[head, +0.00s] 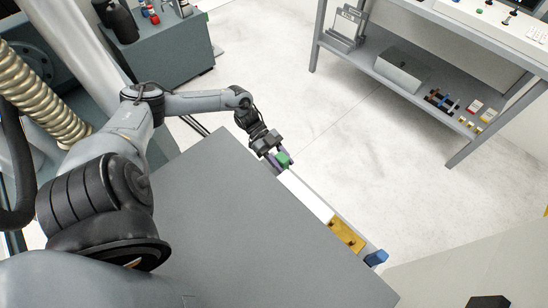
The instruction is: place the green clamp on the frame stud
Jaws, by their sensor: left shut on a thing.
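The green clamp (283,158) is a small green block at the far corner of the grey table. My left gripper (276,158) comes in from the left over that corner and is shut on the green clamp. Purple parts show beside the clamp at the fingertips. A long white block (305,196) starts just below the clamp and runs along the table's right edge. I cannot make out the frame stud, and whether the clamp touches anything under it is too small to tell. My right gripper is not in view.
An orange-yellow block (347,235) and a blue piece (376,257) follow the white block along the edge. The grey tabletop (240,230) is bare. A grey shelf unit (450,75) with small coloured items stands at the upper right, across open floor.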

